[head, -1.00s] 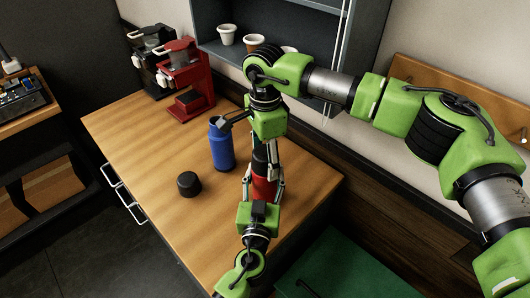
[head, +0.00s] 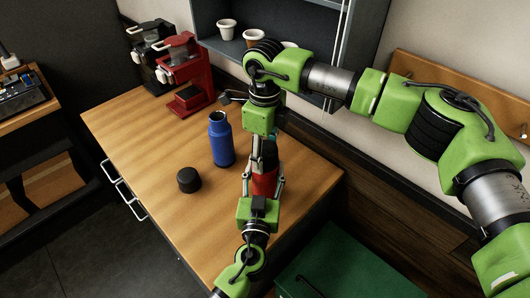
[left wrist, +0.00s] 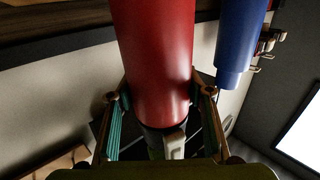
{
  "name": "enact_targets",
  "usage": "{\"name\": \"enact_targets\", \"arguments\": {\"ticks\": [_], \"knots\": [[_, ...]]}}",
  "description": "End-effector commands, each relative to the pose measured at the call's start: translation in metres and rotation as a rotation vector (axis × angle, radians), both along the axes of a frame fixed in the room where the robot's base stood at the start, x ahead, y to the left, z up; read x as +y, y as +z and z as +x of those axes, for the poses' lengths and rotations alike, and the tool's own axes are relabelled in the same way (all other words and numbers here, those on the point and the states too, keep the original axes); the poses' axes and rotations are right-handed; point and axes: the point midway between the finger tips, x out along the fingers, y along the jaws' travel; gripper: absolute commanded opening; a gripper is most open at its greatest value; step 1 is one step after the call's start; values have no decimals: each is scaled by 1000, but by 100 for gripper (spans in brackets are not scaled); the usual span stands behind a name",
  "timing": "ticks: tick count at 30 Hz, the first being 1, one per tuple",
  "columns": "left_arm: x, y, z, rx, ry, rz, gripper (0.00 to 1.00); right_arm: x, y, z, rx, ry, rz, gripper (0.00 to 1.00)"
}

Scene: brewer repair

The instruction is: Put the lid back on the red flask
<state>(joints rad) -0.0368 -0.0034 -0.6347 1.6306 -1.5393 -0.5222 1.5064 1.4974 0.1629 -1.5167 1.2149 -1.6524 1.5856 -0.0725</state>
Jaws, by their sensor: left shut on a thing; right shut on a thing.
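The red flask (head: 264,183) stands upright near the right edge of the wooden table. My left gripper (head: 264,176) is shut around its body, one finger on each side; the red body also fills the middle of the left wrist view (left wrist: 157,60). My right gripper (head: 266,138) points down from above and is shut on the dark lid (head: 269,150) at the flask's top. The lid is in line with the flask; whether it is fully seated cannot be told. The right fingertips are partly hidden.
An open blue flask (head: 221,143) stands just left of the red one. Another black lid (head: 188,180) lies on the table (head: 140,130) in front of it. A red brewer (head: 187,75) and a black brewer (head: 150,45) stand at the back. Cups (head: 227,30) sit on a shelf.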

Motion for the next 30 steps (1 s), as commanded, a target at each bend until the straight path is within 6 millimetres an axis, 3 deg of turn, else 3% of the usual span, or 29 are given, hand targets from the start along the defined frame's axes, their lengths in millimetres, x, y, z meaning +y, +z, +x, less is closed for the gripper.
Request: {"name": "enact_targets", "arguments": {"ticks": [8,13,14,15,26,30], "knots": [[0,1,0,-1,0,1,0,0,0,1,-1,-463,1,22],[0,1,0,-1,0,1,0,0,0,1,-2,-473,1,22],[0,1,0,-1,-1,1,0,0,0,1,-2,-472,1,55],[0,1,0,-1,-1,1,0,0,0,1,-2,-472,1,66],[0,0,0,-1,-1,0,0,0,1,0,0,-470,0,67],[0,1,0,-1,-1,0,0,1,14,1,-4,-470,2,67]]}}
